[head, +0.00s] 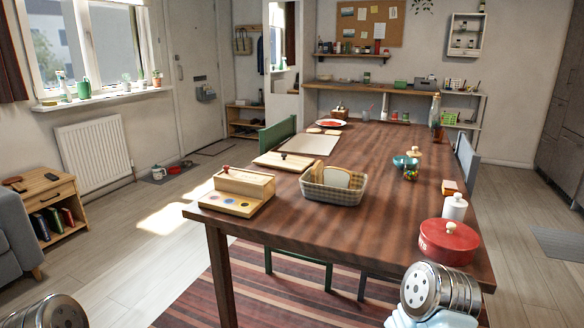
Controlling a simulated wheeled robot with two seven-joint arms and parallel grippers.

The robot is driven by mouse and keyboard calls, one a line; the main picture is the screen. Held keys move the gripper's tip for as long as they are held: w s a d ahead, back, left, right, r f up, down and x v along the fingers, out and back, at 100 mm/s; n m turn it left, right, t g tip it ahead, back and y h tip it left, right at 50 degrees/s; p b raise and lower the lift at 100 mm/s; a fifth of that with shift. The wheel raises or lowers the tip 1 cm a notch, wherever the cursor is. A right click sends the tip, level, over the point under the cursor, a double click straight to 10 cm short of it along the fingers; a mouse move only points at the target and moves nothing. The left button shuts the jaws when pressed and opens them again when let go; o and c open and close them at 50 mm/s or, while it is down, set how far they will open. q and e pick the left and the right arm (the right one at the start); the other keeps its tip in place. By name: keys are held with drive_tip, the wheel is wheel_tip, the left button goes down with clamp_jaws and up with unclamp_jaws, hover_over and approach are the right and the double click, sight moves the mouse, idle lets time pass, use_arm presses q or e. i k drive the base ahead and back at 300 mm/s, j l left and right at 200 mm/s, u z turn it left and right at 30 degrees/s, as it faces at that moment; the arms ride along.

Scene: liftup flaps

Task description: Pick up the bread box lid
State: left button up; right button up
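A round red tin (447,243) with pale marks on its side stands at the near right of the table (300,232). Its red top, with a cream knob (450,228), looks like the bread box lid, and it seems to sit closed on the tin. I cannot read the marks. Another knobbed lid, a flat pale wooden one (283,160), lies further back at the left. Neither gripper shows; only silver links of my arms are in view at the bottom left and bottom right, the right one close to the red tin.
A wooden box with coloured discs (237,192) and a basket of bread (333,185) stand near the left front. A white canister (454,207) stands just behind the red tin. Bare tabletop lies between the basket and tin. Chairs (278,135) flank the table.

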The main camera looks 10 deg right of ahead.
sight(285, 162)
drive_tip(key=i+j+z, duration=0.45)
drive_tip(key=j+z, duration=0.15)
drive_tip(key=j, duration=0.25)
drive_tip(key=i+j+z, duration=0.15)
drive_tip(key=j+z, duration=0.15)
drive_tip(key=j, duration=0.2)
drive_tip(key=i+j+z, duration=0.1)
drive_tip(key=j+z, duration=0.2)
drive_tip(key=j, duration=0.25)
drive_tip(key=j+z, duration=0.3)
drive_tip(key=j, duration=0.25)
